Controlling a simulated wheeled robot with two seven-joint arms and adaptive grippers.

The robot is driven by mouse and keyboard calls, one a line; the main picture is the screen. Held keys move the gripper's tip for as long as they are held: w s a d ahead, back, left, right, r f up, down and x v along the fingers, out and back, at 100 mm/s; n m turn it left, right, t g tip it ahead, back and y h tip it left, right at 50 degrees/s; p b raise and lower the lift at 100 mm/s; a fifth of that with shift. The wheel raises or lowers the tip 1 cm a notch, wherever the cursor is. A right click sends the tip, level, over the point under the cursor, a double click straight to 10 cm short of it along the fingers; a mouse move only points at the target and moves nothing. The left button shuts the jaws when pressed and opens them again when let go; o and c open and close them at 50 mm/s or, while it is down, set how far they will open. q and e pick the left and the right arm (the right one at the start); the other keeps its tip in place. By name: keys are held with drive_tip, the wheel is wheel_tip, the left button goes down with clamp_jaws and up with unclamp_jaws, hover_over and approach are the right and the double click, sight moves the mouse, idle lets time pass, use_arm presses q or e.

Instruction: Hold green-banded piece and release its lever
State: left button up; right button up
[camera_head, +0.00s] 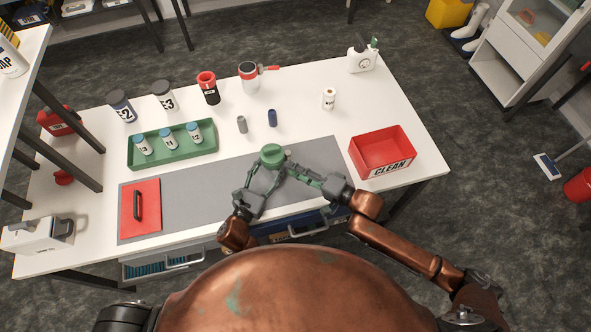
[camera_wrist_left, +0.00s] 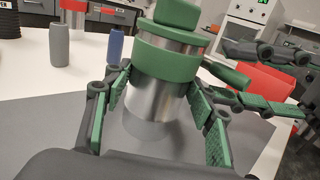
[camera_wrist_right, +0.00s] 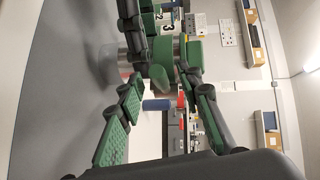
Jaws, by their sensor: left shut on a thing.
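The green-banded piece (camera_head: 272,154) stands upright over the grey mat; the left wrist view shows it as a steel cylinder with a green band (camera_wrist_left: 165,62) and green cap. My left gripper (camera_wrist_left: 160,95) is shut on its steel body below the band. A green lever (camera_wrist_left: 228,76) sticks out from the band's side, toward my right gripper. In the right wrist view the lever (camera_wrist_right: 160,80) shows end-on between the fingers of my right gripper (camera_wrist_right: 160,88), which are apart. I cannot tell whether either finger touches it. The left fingers partly hide the piece there.
A red CLEAN bin (camera_head: 384,160) stands to the right. A green tray (camera_head: 172,152) with small bottles is at the left, above a red panel (camera_head: 140,210). A grey cylinder (camera_head: 242,124) and a blue cylinder (camera_head: 272,118) stand behind the piece. The grey mat (camera_head: 200,190) is partly clear.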

clamp_jaws()
idle(0.5)
drive_tip(key=shift+s+a+n+g+y, duration=0.1)
drive_tip(key=shift+a+n+g+y, duration=0.15)
drive_tip(key=shift+n+g, duration=0.2)
drive_tip(key=shift+d+g, duration=0.1)
drive_tip(key=shift+g, duration=0.25)
drive_tip(key=w+d+n+g, duration=0.1)
drive_tip(key=g, duration=0.1)
drive_tip(key=n+g+y, duration=0.1)
drive_tip(key=n+g, duration=0.1)
drive_tip(key=w+d+n+g, duration=0.1)
drive_tip(key=n+g, duration=0.1)
drive_tip(key=shift+w+d+r+y, duration=0.1)
drive_tip(key=shift+w+d+y, duration=0.2)
drive_tip(key=shift+y, duration=0.05)
drive_tip(key=shift+d+g, duration=0.15)
drive_tip(key=shift+g, duration=0.15)
unclamp_jaws()
drive_tip(key=shift+s, duration=0.1)
